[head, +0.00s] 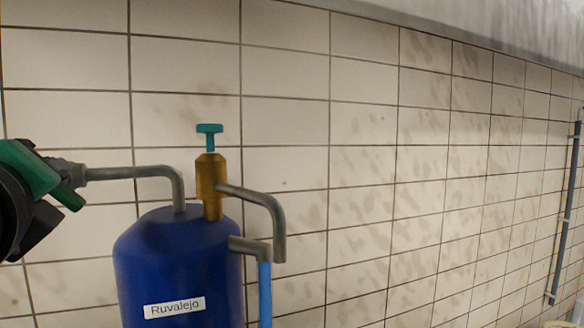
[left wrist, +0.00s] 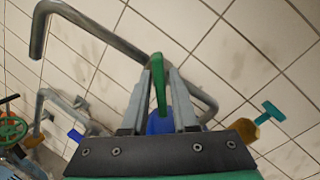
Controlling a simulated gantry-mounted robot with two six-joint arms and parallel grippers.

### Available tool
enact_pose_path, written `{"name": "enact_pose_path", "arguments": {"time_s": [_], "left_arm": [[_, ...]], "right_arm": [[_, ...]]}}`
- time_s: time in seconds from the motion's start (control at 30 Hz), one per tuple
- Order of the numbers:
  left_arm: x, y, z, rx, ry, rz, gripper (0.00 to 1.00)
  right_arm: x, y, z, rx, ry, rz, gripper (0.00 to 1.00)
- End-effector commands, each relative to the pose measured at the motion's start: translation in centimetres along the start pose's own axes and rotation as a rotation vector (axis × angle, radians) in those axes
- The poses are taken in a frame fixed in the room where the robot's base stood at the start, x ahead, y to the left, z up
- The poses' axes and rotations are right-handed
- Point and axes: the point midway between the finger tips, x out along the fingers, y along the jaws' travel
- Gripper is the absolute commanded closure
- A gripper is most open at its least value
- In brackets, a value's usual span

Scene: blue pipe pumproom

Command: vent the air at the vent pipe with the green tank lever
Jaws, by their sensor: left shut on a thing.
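My left gripper (head: 72,174) comes in from the left in the head view, beside the left end of a bent grey pipe (head: 135,172) on top of the blue tank (head: 180,262). In the left wrist view my left gripper (left wrist: 163,78) is shut on a narrow green lever (left wrist: 159,85), which stands between the two grey fingers. The lever cannot be made out clearly in the head view. The tank's label reads "Ruvalejo". A brass valve (head: 210,185) with a teal T-handle (head: 209,129) stands upright on the tank. My right gripper is not in view.
A curved grey outlet pipe (head: 262,200) leaves the brass valve, above a lower pipe with a blue tube (head: 265,290). In the left wrist view, a bent grey pipe (left wrist: 95,28) spans the top left and a green handwheel (left wrist: 12,128) sits far left. The tiled wall is behind.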

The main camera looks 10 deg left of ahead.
Motion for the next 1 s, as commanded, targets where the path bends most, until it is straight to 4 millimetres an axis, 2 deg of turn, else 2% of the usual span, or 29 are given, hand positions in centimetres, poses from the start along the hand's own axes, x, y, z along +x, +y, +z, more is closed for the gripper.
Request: {"name": "enact_pose_path", "arguments": {"time_s": [0.27,0.7,1.0], "left_arm": [[0.0,-0.2,0.1,0.122,0.0,0.001,1.0],[0.0,-0.4,0.0,0.475,0.0,0.001,1.0],[0.0,-0.5,-0.1,0.653,0.0,0.001,1.0]], "right_arm": [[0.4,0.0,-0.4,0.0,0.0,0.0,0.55],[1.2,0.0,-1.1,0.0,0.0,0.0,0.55],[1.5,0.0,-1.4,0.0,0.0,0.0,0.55]]}}
